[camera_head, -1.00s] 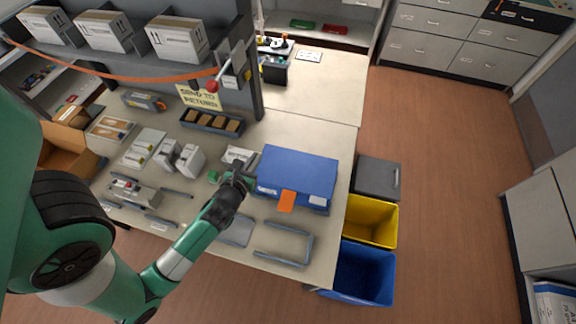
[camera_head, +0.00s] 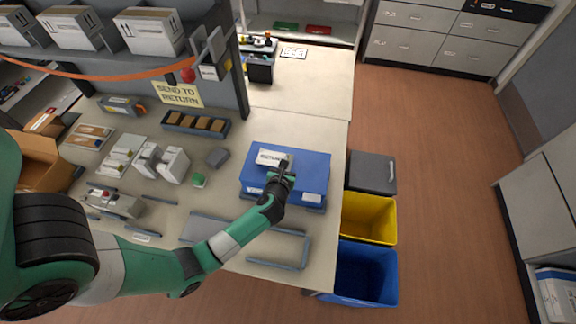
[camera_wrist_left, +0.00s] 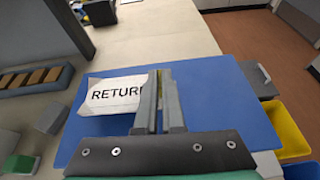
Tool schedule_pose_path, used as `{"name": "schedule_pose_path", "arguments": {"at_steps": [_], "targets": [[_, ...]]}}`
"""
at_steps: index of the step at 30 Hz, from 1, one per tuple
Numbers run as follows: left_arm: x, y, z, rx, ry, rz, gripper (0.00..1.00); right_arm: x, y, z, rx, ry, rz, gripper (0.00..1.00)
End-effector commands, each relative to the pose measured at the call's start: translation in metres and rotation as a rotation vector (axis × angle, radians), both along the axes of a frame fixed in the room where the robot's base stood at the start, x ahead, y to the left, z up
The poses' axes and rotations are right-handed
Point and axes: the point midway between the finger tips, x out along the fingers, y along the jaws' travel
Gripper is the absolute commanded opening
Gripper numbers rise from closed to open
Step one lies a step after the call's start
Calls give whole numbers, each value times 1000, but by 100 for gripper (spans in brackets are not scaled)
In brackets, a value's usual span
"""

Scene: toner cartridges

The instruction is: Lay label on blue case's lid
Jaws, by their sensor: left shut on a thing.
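The blue case (camera_head: 313,170) lies shut on the bench near its right edge, its flat lid upward; it fills much of the left wrist view (camera_wrist_left: 225,105). The white label (camera_head: 268,157), printed in black, is over the lid's far left part. In the left wrist view the label (camera_wrist_left: 103,94) reads "RETUR", with its right end hidden behind the fingers. My left gripper (camera_head: 286,166) is shut on the label's right end, and its fingers (camera_wrist_left: 158,78) point at the lid. I cannot tell whether the label touches the lid. My right gripper is out of view.
A grey block (camera_head: 217,157) and a green-topped item (camera_head: 198,180) stand left of the case. Yellow (camera_head: 369,218) and blue (camera_head: 366,272) bins stand off the bench's right edge.

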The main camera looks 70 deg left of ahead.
Motion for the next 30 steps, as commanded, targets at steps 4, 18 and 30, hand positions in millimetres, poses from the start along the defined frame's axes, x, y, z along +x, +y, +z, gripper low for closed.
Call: {"name": "schedule_pose_path", "arguments": {"at_steps": [4,18,30], "targets": [[-1,0,-24,0,1,0,0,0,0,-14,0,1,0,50],[-1,0,-24,1,1,0,32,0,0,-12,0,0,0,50],[-3,-4,-19,0,0,-2,35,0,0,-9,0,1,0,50]]}}
